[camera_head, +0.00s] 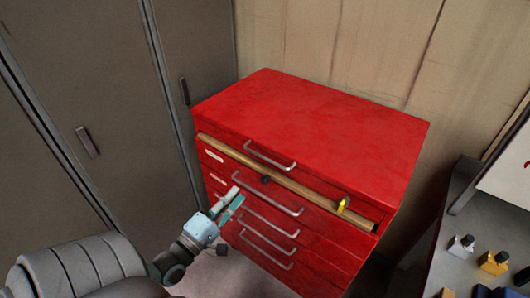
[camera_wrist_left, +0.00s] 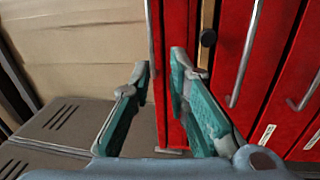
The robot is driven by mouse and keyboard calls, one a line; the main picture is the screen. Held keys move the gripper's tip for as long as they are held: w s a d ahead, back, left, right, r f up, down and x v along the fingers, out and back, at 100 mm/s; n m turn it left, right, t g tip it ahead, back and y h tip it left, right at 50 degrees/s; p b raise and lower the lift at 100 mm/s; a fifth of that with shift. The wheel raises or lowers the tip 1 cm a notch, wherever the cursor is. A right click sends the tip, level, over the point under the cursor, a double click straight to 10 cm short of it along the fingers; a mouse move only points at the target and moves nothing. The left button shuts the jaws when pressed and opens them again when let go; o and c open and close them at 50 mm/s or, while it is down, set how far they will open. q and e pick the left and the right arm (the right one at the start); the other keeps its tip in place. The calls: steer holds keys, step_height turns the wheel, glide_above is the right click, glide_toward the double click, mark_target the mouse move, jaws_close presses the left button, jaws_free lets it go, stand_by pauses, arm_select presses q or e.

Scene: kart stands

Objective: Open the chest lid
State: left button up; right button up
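The red chest (camera_head: 308,118) stands in the middle of the head view with its flat lid (camera_head: 320,110) down. A grey bar handle (camera_head: 270,158) is on the front, just under the lid's top edge. My left gripper (camera_head: 232,197) is in front of the chest's left drawers, lower than that handle. In the left wrist view the gripper (camera_wrist_left: 160,68) is open, with nothing between its two teal fingers. That view is turned, and a grey handle bar (camera_wrist_left: 150,40) shows beyond the fingertips, apart from them. My right gripper is not in view.
A wooden strip (camera_head: 300,188) with a yellow piece (camera_head: 343,205) and a dark knob (camera_head: 265,180) runs across the chest front. Drawers with bar handles (camera_head: 268,218) lie below. Grey cabinets (camera_head: 90,90) stand left. A dark bench (camera_head: 455,215) with small bottles is at right.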

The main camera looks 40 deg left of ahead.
mark_target(265, 158)
arm_select(q)
steer(key=w+r, duration=0.1)
steer(key=w, duration=0.3)
steer(key=w+r, duration=0.1)
steer(key=w, duration=0.4)
steer(key=w+r+b, duration=0.1)
steer(key=w, duration=0.4)
steer(key=shift+w+r, duration=0.1)
steer(key=shift+r, duration=0.3)
jaws_close()
